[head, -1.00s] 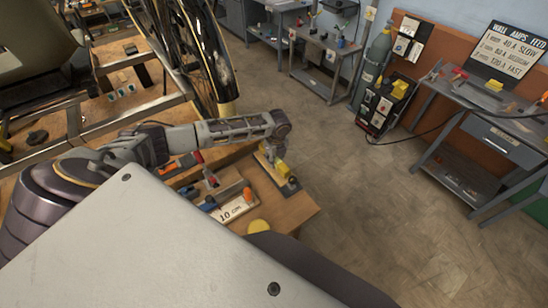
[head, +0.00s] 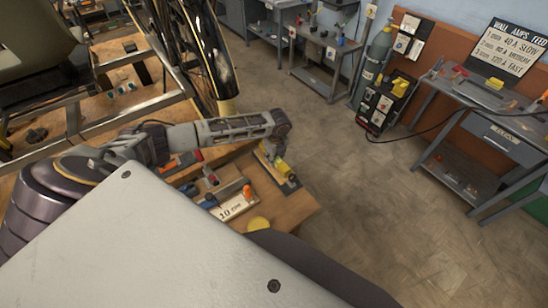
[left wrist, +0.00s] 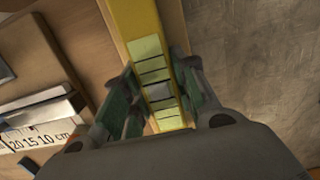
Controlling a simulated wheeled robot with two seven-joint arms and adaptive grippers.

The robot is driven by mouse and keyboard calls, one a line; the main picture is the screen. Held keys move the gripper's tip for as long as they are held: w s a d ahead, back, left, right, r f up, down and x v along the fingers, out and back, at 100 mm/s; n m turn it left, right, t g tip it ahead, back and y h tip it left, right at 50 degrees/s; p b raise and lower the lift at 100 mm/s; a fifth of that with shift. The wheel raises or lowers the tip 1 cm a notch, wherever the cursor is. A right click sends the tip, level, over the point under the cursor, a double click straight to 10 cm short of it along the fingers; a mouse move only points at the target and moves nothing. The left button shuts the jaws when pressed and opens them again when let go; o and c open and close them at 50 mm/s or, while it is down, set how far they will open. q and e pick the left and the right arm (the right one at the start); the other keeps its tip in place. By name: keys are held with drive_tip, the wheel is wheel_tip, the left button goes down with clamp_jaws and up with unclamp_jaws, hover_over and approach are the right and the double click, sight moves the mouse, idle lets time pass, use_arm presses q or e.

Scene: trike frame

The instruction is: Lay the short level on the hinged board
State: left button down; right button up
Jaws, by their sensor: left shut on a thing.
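My left gripper (left wrist: 158,92) is shut on a yellow bar with pale green and grey segments, the short level (left wrist: 139,22). The level runs lengthwise between the fingers in the left wrist view. My right gripper is not in view.
Open floor (head: 370,210) lies right of the bench. A metal frame (head: 140,108) stands at left.

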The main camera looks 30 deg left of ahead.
use_arm(q)
drive_tip(key=shift+s+f, duration=0.25)
drive_tip(key=shift+f, duration=0.4)
idle(0.3)
drive_tip(key=c, duration=1.4)
unclamp_jaws()
drive_tip(key=o, duration=0.3)
drive_tip(key=shift+f, duration=0.2)
drive_tip(key=shift+o, duration=0.2)
drive_tip(key=shift+d+r, duration=0.2)
drive_tip(key=shift+r, duration=1.8)
drive_tip(key=shift+d+r, duration=0.15)
drive_tip(key=shift+r, duration=1.8)
drive_tip(key=shift+d+f, duration=0.1)
drive_tip(key=shift+d, duration=0.05)
